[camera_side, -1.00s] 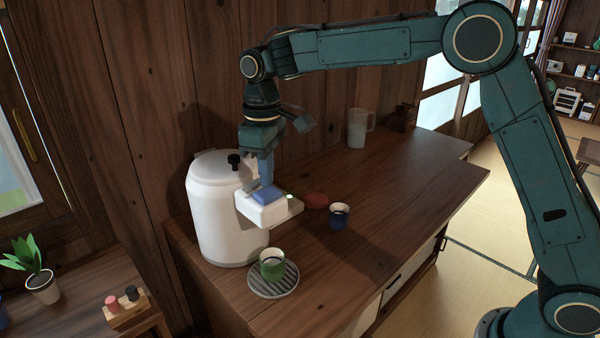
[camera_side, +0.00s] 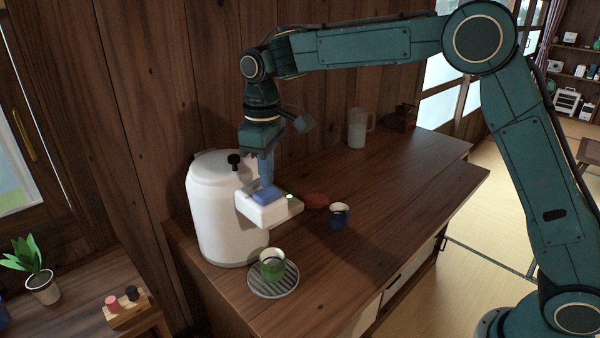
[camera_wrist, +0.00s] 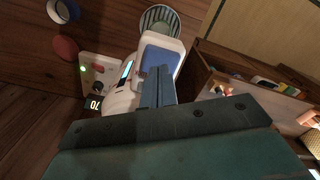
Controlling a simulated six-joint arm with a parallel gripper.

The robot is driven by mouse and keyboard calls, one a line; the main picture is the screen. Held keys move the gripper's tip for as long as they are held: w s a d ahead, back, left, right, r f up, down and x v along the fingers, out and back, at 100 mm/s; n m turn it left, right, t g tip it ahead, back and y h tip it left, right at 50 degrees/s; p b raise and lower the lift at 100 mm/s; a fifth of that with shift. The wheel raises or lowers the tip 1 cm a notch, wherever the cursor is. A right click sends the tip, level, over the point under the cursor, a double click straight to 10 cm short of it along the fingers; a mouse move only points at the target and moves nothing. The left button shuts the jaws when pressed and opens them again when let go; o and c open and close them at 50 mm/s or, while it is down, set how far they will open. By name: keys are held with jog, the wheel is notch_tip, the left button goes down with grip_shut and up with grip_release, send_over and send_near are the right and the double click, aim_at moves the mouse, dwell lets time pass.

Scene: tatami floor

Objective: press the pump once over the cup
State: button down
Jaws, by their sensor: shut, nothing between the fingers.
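A white pump pot (camera_side: 220,215) stands on the wooden counter. Its spout head (camera_side: 270,212) carries a blue press pad (camera_side: 263,197), which also shows in the wrist view (camera_wrist: 162,56). My gripper (camera_side: 267,184) is shut and empty, pointing down at the pad. Its fingertips overlap the pad's edge in the wrist view (camera_wrist: 158,72); I cannot tell whether they touch it. A green cup (camera_side: 272,264) stands upright on a round ribbed tray (camera_side: 262,290) below the spout head. In the wrist view the tray (camera_wrist: 160,16) shows partly and the cup is hard to make out.
A dark blue cup (camera_side: 339,216) and a red oval thing (camera_side: 316,201) are right of the spout head. A clear jug (camera_side: 358,128) stands farther back.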

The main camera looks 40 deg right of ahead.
jog(key=shift+f, duration=1.5)
jog(key=shift+r, duration=1.5)
jog(key=shift+r, duration=0.15)
notch_tip(320, 180, up, 6)
jog(key=shift+f, duration=0.15)
dwell(0.7)
jog(key=shift+d, duration=0.1)
